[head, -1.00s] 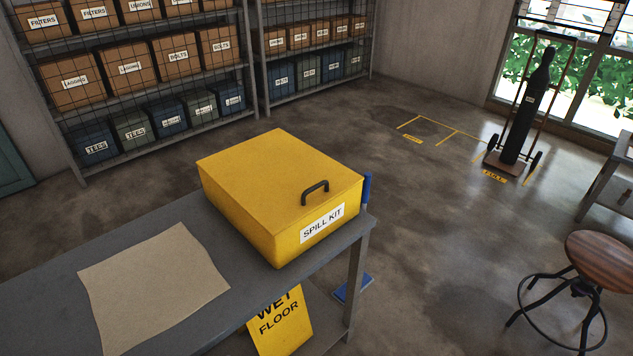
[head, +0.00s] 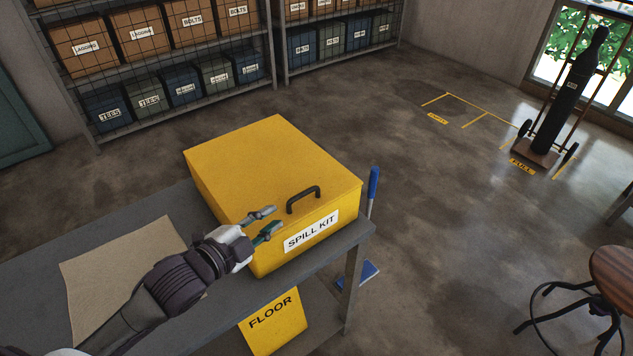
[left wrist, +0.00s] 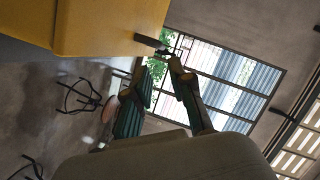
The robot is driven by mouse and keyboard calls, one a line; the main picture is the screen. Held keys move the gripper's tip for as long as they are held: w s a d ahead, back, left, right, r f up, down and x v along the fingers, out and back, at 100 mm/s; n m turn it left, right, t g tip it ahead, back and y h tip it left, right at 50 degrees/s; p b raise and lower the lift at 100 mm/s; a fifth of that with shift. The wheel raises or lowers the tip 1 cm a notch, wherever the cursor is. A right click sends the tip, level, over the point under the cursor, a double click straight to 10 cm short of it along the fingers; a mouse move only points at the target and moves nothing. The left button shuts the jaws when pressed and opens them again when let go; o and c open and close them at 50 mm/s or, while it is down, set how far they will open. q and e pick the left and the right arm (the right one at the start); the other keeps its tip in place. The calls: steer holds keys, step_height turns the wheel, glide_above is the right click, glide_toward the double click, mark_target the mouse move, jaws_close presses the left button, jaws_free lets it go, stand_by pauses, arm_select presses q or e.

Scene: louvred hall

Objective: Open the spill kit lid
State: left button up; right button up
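The yellow spill kit (head: 262,170) sits on the grey table (head: 320,262) with its lid shut. A dark handle (head: 304,199) stands on the lid near its front edge, above the SPILL KIT label (head: 310,231). My left gripper (head: 272,221) is open, with its fingers apart, at the front left of the box and a little left of the handle. Nothing shows between its fingers. In the left wrist view the yellow box (left wrist: 100,25) fills the upper left, and the dark handle (left wrist: 150,41) lies just beyond the open fingertips (left wrist: 160,72). My right gripper is not seen.
Brown paper (head: 95,270) lies on the table behind my left arm. A stool (head: 612,270) is at right. Shelves (head: 180,75) line the back.

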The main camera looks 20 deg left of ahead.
mark_target(301, 196)
arm_select(q)
steer(key=x, duration=0.3)
steer(key=p+x, duration=0.1)
steer(key=x, duration=0.1)
steer(key=shift+r, duration=0.35)
steer(key=p+x, duration=0.1)
steer(key=x, duration=0.5)
steer(key=shift+w+d+f, duration=0.1)
steer(key=shift+d+f, duration=0.05)
steer(key=shift+w+d+f, duration=0.1)
steer(key=shift+w, duration=0.2)
steer(key=shift+w+d+f, duration=0.1)
steer(key=shift+w, duration=0.15)
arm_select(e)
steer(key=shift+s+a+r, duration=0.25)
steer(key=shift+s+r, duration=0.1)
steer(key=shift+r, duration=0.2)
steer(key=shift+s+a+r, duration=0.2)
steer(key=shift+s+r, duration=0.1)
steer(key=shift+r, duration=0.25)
arm_select(q)
jaws_close()
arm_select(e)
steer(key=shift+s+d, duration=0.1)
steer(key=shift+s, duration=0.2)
